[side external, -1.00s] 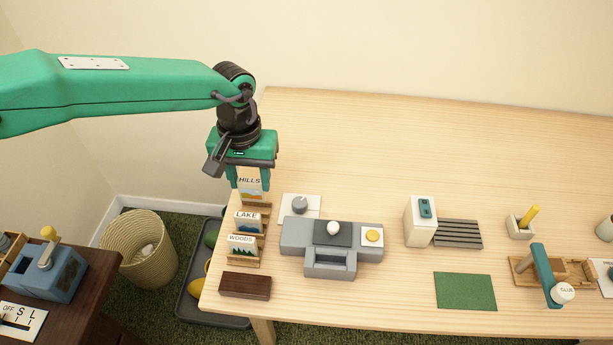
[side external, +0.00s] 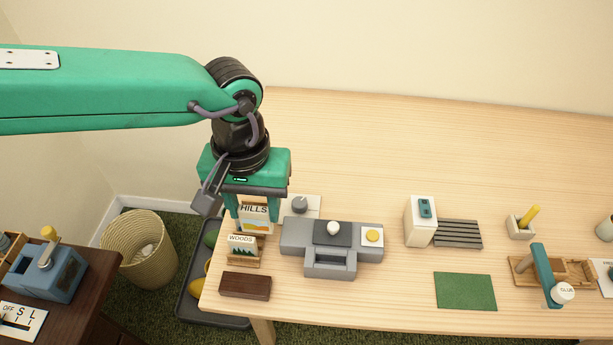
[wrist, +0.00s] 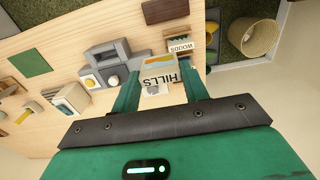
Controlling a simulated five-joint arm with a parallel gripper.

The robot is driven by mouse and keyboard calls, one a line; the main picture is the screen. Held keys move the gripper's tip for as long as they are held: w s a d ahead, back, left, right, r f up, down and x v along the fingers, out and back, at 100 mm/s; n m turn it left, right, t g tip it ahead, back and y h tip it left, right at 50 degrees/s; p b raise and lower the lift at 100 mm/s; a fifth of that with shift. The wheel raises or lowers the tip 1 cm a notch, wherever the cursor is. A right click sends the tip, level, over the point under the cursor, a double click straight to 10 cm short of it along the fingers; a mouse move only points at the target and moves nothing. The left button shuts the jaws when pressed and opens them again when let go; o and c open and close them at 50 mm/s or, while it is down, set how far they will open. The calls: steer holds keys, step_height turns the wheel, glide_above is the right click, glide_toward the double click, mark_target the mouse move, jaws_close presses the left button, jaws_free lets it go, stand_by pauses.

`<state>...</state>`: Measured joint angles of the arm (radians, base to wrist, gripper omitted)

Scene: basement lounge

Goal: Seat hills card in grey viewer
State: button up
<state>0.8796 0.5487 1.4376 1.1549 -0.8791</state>
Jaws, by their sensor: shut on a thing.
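My gripper (side external: 254,220) is shut on the hills card (side external: 254,211), a white card with an orange and blue picture. In the wrist view the hills card (wrist: 159,75) sits between the two green fingers, its lettering upside down. The card is over the row of wooden card stands, in front of where the lake card stood, and hides it. The grey viewer (side external: 296,236) stands on the table to the right of the card, apart from it. It has a dark top plate with a white knob, a yellow button and a front recess. It also shows in the wrist view (wrist: 104,60).
The woods card (side external: 243,246) stands in its wooden stand just in front. A dark brown block (side external: 245,286) lies near the table's front left edge. A grey knob on a white plate (side external: 300,204) is behind the viewer. A white box (side external: 420,221) stands further right.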

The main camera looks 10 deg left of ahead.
steer(key=shift+d, duration=0.1)
stand_by(0.5)
steer(key=shift+w+d, duration=0.1)
steer(key=shift+d, duration=0.4)
steer(key=d+f, duration=0.4)
steer(key=d, duration=0.6)
steer(key=shift+s+d+f, duration=0.2)
steer(key=shift+s+d, duration=0.05)
steer(key=shift+d, duration=0.15)
steer(key=shift+f, duration=0.1)
steer(key=shift+f, duration=2.6)
steer(key=shift+f, duration=0.1)
